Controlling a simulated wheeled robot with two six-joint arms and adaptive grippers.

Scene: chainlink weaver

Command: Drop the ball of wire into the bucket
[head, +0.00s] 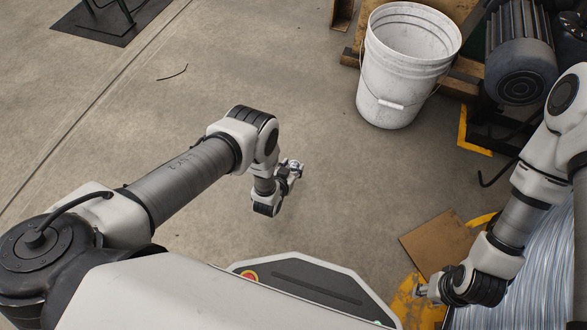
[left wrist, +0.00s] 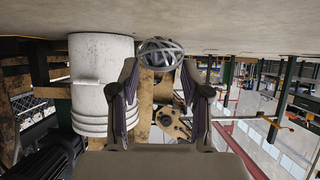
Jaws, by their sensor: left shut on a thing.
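The ball of wire (left wrist: 160,53) is a small round tangle of grey strands. It sits between the fingertips of my left gripper (left wrist: 159,72), which is shut on it. In the head view my left gripper (head: 294,167) hangs over bare floor near the middle, and the ball is too small there to make out clearly. The white bucket (head: 390,100) stands upright on the floor at the upper right, apart from the gripper. Its open top shows and it looks empty. The bucket also shows upside down in the left wrist view (left wrist: 100,75). My right gripper (head: 420,291) is low at the right; its fingers are too small to judge.
A dark motor (head: 522,75) on a stand is right of the bucket. A wooden pallet (head: 462,78) lies behind it. A brown board (head: 437,243) and a large bundle of wire (head: 550,270) lie near my right arm. The floor between my left gripper and the bucket is clear.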

